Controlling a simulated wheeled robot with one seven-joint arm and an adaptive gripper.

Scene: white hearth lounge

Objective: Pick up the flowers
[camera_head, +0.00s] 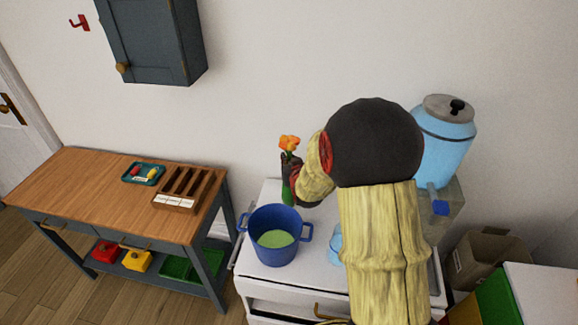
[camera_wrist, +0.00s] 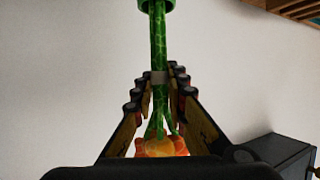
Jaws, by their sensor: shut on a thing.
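The flowers show in the head view as an orange bloom (camera_head: 289,143) just above my gripper (camera_head: 290,167), near the back of the white stove. In the wrist view the orange bloom (camera_wrist: 165,147) is at the bottom, and the green patterned stem (camera_wrist: 159,50) runs up between the two fingers. My gripper (camera_wrist: 160,80) is shut on the stem. A green piece (camera_head: 286,195) shows below the gripper in the head view; its link to the stem is partly hidden. My arm covers part of the stove.
A blue pot (camera_head: 265,262) with green contents stands on the white stove (camera_head: 258,195), in front of the gripper. A wooden-topped table (camera_head: 85,195) with a cutlery tray (camera_head: 183,188) is at left. A blue dispenser (camera_head: 443,145) stands at right. A dark wall cabinet (camera_head: 150,45) hangs upper left.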

